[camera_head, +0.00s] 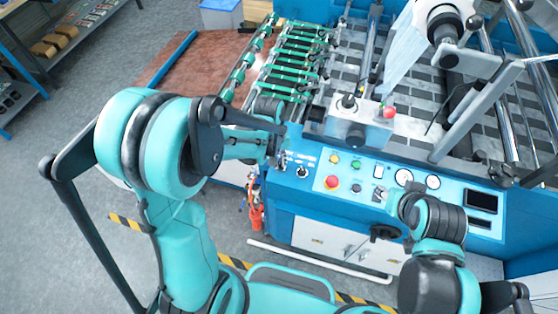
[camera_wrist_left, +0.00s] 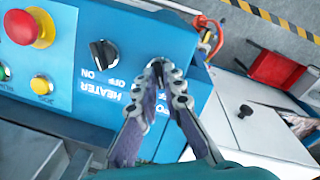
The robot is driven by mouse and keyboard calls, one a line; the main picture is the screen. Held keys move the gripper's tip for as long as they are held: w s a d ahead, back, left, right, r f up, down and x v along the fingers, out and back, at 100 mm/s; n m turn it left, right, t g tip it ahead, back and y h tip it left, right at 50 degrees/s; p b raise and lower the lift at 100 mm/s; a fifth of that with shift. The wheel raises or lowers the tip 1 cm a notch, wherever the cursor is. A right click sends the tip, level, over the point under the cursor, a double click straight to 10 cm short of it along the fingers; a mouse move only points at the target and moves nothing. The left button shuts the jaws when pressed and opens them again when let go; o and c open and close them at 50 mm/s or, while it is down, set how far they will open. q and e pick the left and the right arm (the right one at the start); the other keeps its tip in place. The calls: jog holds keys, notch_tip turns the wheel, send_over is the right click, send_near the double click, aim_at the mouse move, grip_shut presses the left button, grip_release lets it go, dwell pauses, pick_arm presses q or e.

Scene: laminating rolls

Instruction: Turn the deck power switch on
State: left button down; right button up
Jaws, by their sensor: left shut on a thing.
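My left gripper (camera_head: 279,152) reaches the left end of the blue control panel (camera_head: 345,160). In the left wrist view its two fingers (camera_wrist_left: 160,75) converge and are shut on a small dark switch knob beside the heater switch. The fingertips cover most of that knob, so its position and label cannot be read. The black heater switch (camera_wrist_left: 104,54), with ON and OFF printed by it, stands apart from the fingers; it also shows in the head view (camera_head: 302,172).
A red mushroom button (camera_wrist_left: 28,28) and a yellow button (camera_wrist_left: 41,85) sit beyond the heater switch. A grey box with a red knob (camera_head: 388,112) stands above the panel. Green rollers (camera_head: 290,65) lie behind my left gripper. Open floor is at the left.

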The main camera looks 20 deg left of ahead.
pick_arm(q)
jog(key=shift+f, duration=0.1)
jog(key=m+y+b, duration=0.1)
jog(key=m, duration=0.4)
jog(key=shift+d+m, duration=0.15)
jog(key=shift+m, duration=0.15)
jog(key=m+b, duration=0.1)
jog(key=m, duration=0.2)
jog(key=m+y, duration=0.1)
jog(key=m, duration=0.1)
jog(key=shift+s+d+m+b, duration=0.15)
jog(key=shift+m+b, duration=0.2)
jog(key=shift+m, duration=0.05)
jog(key=c, duration=1.6)
grip_release()
jog(key=shift+c, duration=0.2)
